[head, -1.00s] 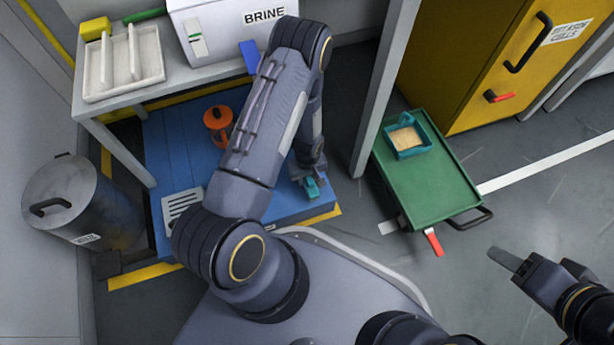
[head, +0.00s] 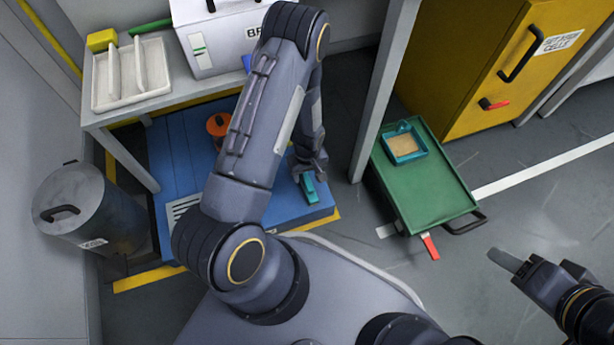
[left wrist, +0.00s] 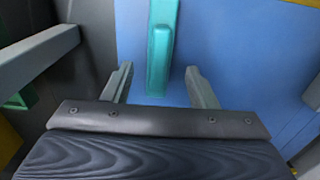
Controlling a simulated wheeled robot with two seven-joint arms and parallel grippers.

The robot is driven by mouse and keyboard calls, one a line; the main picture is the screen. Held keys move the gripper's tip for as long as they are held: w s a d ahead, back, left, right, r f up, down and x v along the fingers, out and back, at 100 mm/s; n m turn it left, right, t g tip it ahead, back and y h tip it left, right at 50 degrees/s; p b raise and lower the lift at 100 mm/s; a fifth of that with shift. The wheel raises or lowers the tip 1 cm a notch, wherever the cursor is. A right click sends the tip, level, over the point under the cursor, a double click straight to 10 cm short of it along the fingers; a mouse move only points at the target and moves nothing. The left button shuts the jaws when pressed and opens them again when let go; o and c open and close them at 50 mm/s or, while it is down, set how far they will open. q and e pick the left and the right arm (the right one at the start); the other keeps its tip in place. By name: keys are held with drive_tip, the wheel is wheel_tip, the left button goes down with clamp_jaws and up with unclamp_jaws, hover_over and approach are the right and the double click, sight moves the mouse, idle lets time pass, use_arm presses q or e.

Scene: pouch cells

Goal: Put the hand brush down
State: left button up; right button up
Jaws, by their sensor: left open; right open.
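The teal hand brush (head: 308,188) lies on the blue platform (head: 178,150), near its front right edge. My left gripper (head: 309,168) is just behind it in the head view, pointing down, open and empty. In the left wrist view the brush's teal handle (left wrist: 160,50) lies on the blue surface, ahead of and between the two spread fingers (left wrist: 159,72), with clear gaps on both sides. The brush's far end is cut off by the top of that view. My right gripper (head: 512,265) is at the lower right over the floor, open and empty.
A green cart (head: 425,190) carrying a teal box of tan material (head: 404,146) stands right of a grey table leg (head: 378,100). An orange-topped item (head: 217,125) sits on the platform, partly behind my arm. A grey bin (head: 95,215) stands left.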

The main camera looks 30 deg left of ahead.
use_arm(q)
wheel_tip(320, 180, up, 5)
drive_tip(key=p, duration=0.1)
wheel_tip(320, 180, up, 13)
drive_tip(key=m+t+h, duration=0.1)
drive_tip(key=t+h, duration=0.1)
hover_over(307, 180)
wheel_tip(307, 180, up, 9)
drive_tip(key=s+d+m, duration=0.1)
drive_tip(key=s, duration=0.1)
drive_tip(key=s+d+r+m+t+h, duration=0.1)
drive_tip(key=s+r+m, duration=0.2)
drive_tip(key=s+r, duration=0.3)
drive_tip(key=s+d+r+m+t, duration=0.2)
drive_tip(key=s+r+m, duration=0.1)
drive_tip(key=s+r, duration=0.4)
drive_tip(key=shift+s+r+t+h, duration=0.3)
drive_tip(key=shift+s+h, duration=0.1)
drive_tip(key=shift+s, duration=0.65)
drive_tip(key=shift+r, duration=0.1)
